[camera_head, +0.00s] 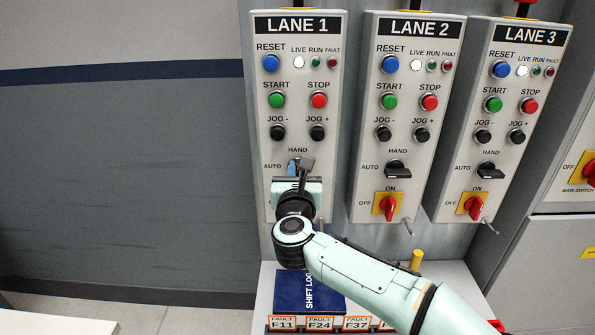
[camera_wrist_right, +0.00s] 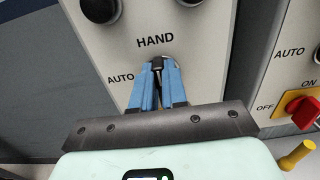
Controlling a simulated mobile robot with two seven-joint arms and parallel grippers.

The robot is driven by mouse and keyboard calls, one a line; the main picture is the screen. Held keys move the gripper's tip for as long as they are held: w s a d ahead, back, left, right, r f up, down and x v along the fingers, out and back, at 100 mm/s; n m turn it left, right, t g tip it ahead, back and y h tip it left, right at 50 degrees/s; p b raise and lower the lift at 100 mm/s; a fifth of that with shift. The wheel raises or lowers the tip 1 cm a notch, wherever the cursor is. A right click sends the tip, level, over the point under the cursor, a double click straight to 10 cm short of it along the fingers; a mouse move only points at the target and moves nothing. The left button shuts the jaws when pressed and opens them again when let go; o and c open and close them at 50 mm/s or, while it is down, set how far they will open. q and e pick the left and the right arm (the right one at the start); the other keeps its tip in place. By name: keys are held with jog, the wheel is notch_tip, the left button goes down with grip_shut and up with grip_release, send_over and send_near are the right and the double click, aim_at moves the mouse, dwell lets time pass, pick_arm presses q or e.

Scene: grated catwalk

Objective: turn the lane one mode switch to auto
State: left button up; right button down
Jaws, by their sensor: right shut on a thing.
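The lane one panel (camera_head: 343,80) is the leftmost of three upright panels in the head view. Its mode switch (camera_wrist_right: 157,63) has a black knob below the HAND label and right of the AUTO label in the right wrist view. My right gripper (camera_head: 299,165) is at this switch and covers most of it in the head view. In the right wrist view its blue fingers (camera_wrist_right: 157,75) are shut on the knob from both sides. The knob's exact pointing direction is hard to tell between the fingers. My left gripper is not in view.
Lane two's mode switch (camera_head: 398,169) and lane three's mode switch (camera_head: 488,170) are to the right, each above a red rotary switch. Lane one's JOG buttons (camera_head: 317,133) are just above my gripper. A dark blue shift log (camera_head: 290,290) lies on the ledge below.

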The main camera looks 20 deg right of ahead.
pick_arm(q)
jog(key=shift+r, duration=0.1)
pick_arm(e)
jog(key=shift+n, duration=0.4)
pick_arm(q)
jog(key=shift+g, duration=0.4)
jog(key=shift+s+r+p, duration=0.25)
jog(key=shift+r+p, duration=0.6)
jog(key=shift+p, duration=0.2)
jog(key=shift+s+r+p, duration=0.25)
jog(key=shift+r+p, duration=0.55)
jog(key=shift+p, duration=0.25)
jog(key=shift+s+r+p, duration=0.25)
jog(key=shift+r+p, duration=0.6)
jog(key=shift+p, duration=0.2)
pick_arm(e)
jog(key=shift+w+a+f+n, duration=0.1)
jog(key=shift+a+f+n, duration=0.1)
jog(key=shift+n, duration=2.65)
jog(key=shift+w+a+f+n, duration=0.15)
jog(key=shift+a+n, duration=0.1)
jog(key=shift+n, duration=2.55)
jog(key=shift+s+a+f+n, duration=0.1)
jog(key=shift+a+f+n, duration=0.1)
jog(key=shift+n, duration=2.65)
jog(key=c, duration=1.2)
grip_release()
jog(key=shift+w+f, duration=0.1)
jog(key=shift+o, duration=0.2)
